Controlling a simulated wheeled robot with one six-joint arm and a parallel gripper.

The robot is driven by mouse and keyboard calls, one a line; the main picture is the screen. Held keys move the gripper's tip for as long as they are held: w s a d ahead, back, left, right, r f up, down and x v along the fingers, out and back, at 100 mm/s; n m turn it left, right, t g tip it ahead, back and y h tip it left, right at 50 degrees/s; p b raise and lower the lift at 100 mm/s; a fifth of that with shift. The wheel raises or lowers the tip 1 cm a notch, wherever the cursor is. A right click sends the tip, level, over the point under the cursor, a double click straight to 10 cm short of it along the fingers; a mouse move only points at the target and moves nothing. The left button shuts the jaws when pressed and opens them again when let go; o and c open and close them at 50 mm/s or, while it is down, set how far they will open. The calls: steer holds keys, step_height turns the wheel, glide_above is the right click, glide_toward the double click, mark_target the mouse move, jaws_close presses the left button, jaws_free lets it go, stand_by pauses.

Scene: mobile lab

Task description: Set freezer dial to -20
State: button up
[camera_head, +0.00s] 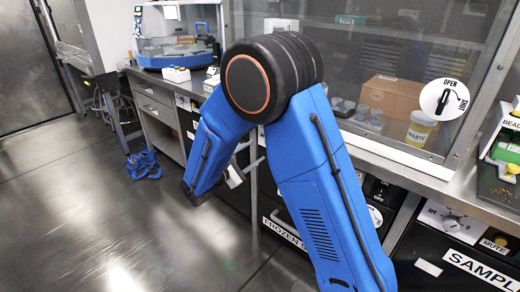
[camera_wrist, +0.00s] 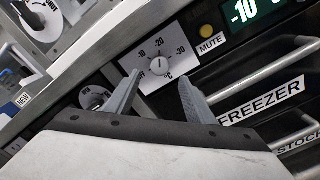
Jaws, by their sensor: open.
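In the wrist view, the freezer dial (camera_wrist: 158,65) is a small round knob on a white plate marked -10, -20, -30 and °C. Its exact pointer setting is too small to tell. The green display (camera_wrist: 243,11) to its upper right reads -10. My gripper (camera_wrist: 160,77) is open, its two grey fingers apart with the dial showing between and just beyond their tips. I see no contact with the knob.
A yellow MUTE button (camera_wrist: 207,31) and drawer handles lie right of the dial; a FREEZER label (camera_wrist: 260,101) is below. Another dark knob (camera_wrist: 93,97) is at left.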

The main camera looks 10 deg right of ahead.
steer(key=v, duration=1)
steer(key=shift+s+a, duration=0.15)
steer(key=shift+a, duration=0.1)
steer(key=s+d+r+m+g+y, duration=0.2)
steer(key=s+d+m+g, duration=0.4)
steer(key=d, duration=0.5)
steer(key=s+d+r+m+g+y, duration=0.2)
steer(key=s+d+r+g, duration=0.1)
steer(key=s+d, duration=0.6)
steer(key=s+d+r+m+t+y, duration=0.1)
steer(key=s+m+y, duration=0.3)
steer(key=s, duration=0.4)
steer(key=s+d+r+m+t+y, duration=0.1)
steer(key=s+m+t+y, duration=0.1)
steer(key=s+m+y, duration=0.3)
steer(key=shift+s+y, duration=0.8)
steer(key=shift+s, duration=1.5)
